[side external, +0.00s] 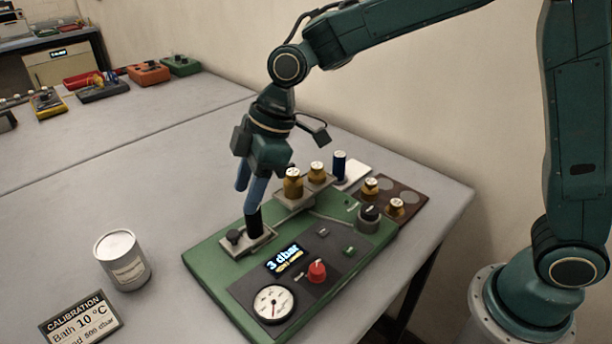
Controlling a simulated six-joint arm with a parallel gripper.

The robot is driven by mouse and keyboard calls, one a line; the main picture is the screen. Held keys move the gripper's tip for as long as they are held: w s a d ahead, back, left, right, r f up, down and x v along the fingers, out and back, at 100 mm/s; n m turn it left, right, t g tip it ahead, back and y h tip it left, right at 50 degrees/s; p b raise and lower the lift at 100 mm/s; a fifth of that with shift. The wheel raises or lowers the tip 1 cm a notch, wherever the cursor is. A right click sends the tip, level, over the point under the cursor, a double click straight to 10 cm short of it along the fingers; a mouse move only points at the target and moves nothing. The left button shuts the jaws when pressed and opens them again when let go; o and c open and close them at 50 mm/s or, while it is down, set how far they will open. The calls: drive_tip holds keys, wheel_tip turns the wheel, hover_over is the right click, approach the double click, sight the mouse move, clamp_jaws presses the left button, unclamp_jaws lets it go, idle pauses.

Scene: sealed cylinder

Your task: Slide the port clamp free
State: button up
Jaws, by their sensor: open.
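A green instrument base (210,262) stands on the table. On its left rear part is a light grey plate (262,241), which looks like the port clamp, with a small black knob (235,237) on it. A short dark upright cylinder (254,222) stands at the plate. My gripper (247,200) points down just above this spot, its two blue fingers apart. One finger overlaps the top of the dark cylinder in the picture; I cannot tell whether they touch. Nothing is seen held between the fingers.
The base carries a display reading 3 dbar (287,257), a round gauge (273,303) and a red knob (317,270). Brass weights (293,183) on a raised plate stand close right of my gripper. A white can (122,260) and calibration card (80,318) stand left.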

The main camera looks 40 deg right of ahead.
sight(233, 234)
drive_tip(key=x, duration=0.8)
drive_tip(key=shift+a, duration=0.1)
drive_tip(key=shift+c, duration=0.5)
clamp_jaws()
